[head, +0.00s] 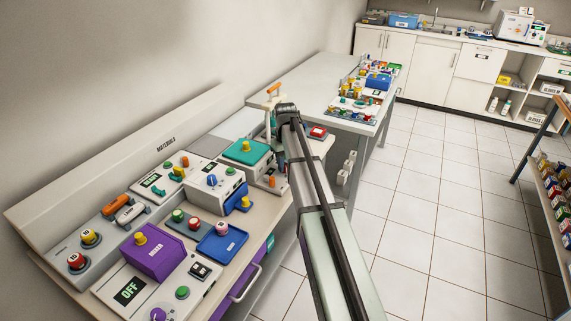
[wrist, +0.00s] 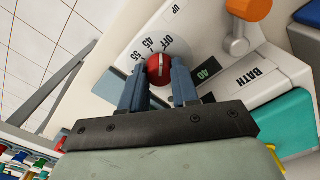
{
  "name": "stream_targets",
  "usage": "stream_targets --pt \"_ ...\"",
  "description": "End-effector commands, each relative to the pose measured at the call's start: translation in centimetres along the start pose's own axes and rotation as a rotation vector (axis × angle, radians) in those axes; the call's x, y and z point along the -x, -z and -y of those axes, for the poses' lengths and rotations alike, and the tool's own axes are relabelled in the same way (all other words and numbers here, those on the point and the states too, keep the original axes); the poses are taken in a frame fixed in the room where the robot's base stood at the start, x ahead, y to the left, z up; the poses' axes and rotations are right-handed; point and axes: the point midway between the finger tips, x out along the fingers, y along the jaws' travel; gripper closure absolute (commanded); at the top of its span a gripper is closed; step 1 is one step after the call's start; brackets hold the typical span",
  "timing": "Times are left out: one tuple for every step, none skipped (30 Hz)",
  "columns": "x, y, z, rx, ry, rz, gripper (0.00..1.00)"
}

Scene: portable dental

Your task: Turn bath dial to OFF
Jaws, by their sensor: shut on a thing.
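The bath dial (wrist: 159,66) is a round red knob with a pale line across its top. It sits in the wrist view on a white panel (wrist: 203,40) printed with OFF, 45 and 55 around the dial. My gripper (wrist: 158,76) has its two blue-grey fingers on either side of the knob, shut on it. A small green display (wrist: 208,69) appears to read 40, and a BATH label (wrist: 262,78) is beside it. Where the pale line points is hard to tell. In the head view my arm hides the dial and the fingertips.
An orange lever (wrist: 240,30) stands near the dial, close to a label reading UP. A teal-lidded box (head: 247,151) is beside the bath unit. Several other devices and a purple box (head: 152,252) fill the bench to the left. The tiled floor (head: 440,190) is open at right.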

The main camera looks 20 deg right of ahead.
Motion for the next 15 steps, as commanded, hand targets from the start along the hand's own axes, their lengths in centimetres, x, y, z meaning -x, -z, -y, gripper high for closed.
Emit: stream_targets --pt "0.0 0.0 -0.01 -0.03 0.0 0.001 1.0" --pt "0.0 0.0 -0.01 -0.047 0.0 0.001 1.0" --pt "0.0 0.0 -0.01 -0.07 0.0 0.001 1.0" --pt "0.0 0.0 -0.01 -0.084 0.0 0.001 1.0" --pt "0.0 0.0 -0.01 -0.099 0.0 0.001 1.0" --pt "0.0 0.0 -0.01 -0.115 0.0 0.001 1.0" --pt "0.0 0.0 -0.01 -0.128 0.0 0.001 1.0" --pt "0.0 0.0 -0.01 -0.138 0.0 0.001 1.0" --pt "0.0 0.0 0.0 -0.15 0.0 0.001 1.0" --pt "0.0 0.0 0.0 -0.158 0.0 0.001 1.0" --pt "0.0 0.0 0.0 -0.165 0.0 0.001 1.0" --pt "0.0 0.01 0.0 -0.172 0.0 0.001 1.0" --pt "0.0 0.01 0.0 -0.177 0.0 0.001 1.0" --pt "0.0 0.01 0.0 -0.181 0.0 0.001 1.0" --pt "0.0 0.0 -0.01 -0.186 0.0 0.001 1.0"
